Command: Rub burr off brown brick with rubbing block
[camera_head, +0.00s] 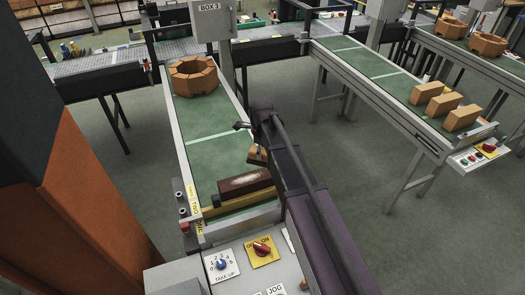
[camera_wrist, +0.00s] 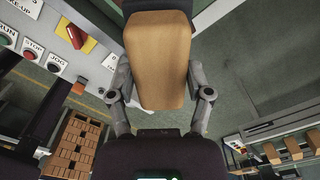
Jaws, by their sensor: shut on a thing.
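The dark brown brick (camera_head: 245,183) lies across the near end of the green conveyor belt (camera_head: 215,150). I cannot make out a burr on it. My gripper (camera_head: 256,152) is over the belt, just beyond the brown brick. In the wrist view my gripper (camera_wrist: 160,92) has a finger on each side of a tan block (camera_wrist: 155,60), which I take for the rubbing block. It is shut on this block. In the head view my arm partly hides the block, and I cannot tell whether it touches the brown brick.
A yellow bar (camera_head: 238,202) crosses the belt's near end, before a control panel (camera_head: 240,262) with knobs. A ring of bricks (camera_head: 194,77) stands farther up the belt. A second conveyor at right carries several tan bricks (camera_head: 426,93). An orange column (camera_head: 75,200) stands at left.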

